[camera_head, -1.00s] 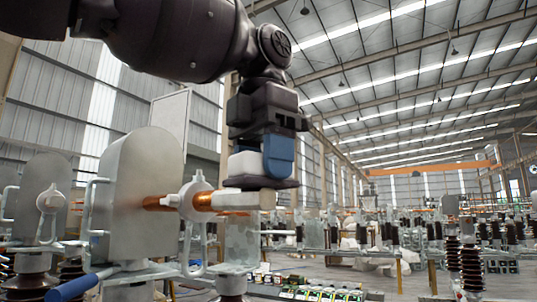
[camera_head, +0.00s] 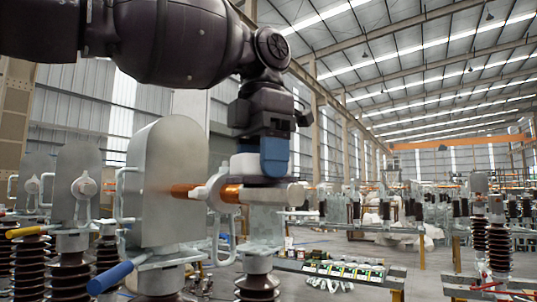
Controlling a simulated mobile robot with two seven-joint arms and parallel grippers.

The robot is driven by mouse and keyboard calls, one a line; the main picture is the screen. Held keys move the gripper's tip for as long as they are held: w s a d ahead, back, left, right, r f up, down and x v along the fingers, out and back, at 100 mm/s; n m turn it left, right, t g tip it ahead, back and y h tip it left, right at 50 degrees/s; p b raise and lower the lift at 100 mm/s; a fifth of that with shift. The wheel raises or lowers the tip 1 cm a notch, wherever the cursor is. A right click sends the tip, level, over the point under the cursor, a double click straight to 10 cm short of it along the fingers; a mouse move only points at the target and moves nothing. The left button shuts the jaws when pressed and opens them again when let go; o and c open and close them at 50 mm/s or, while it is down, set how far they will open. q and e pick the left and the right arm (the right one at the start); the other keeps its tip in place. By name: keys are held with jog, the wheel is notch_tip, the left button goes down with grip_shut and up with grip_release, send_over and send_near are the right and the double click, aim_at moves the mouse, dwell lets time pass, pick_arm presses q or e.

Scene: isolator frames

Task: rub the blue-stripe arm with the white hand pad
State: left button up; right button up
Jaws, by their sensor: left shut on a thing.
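My left gripper (camera_head: 262,150) comes down from above and is shut on the white hand pad (camera_head: 243,166). The pad is a white block with a blue part (camera_head: 275,156) beside it and a dark underside. It sits directly over the isolator arm (camera_head: 265,194), a horizontal rod with a copper part and a pale end. The underside looks at or very near the rod's top; I cannot tell if it touches. A blue bar (camera_head: 110,278) slants out low beside this isolator. No blue stripe shows clearly on the rod. My right gripper is not in view.
A grey rounded housing (camera_head: 170,185) stands left of the pad, with a pale loop handle (camera_head: 222,235) hanging near the rod. A similar unit with a yellow bar (camera_head: 22,231) stands further left. A bench with small items (camera_head: 340,270) lies beyond. Open floor shows to the right.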

pick_arm(q)
jog(key=shift+w+a+r+p, duration=0.15)
jog(key=shift+w+a+p, duration=0.3)
jog(key=shift+w+p, duration=0.15)
jog(key=shift+w+a, duration=0.65)
jog(key=shift+w, duration=0.1)
jog(key=shift+s+d, duration=0.1)
jog(key=shift+r, duration=2.95)
jog(key=shift+r, duration=0.1)
jog(key=shift+r, duration=1.45)
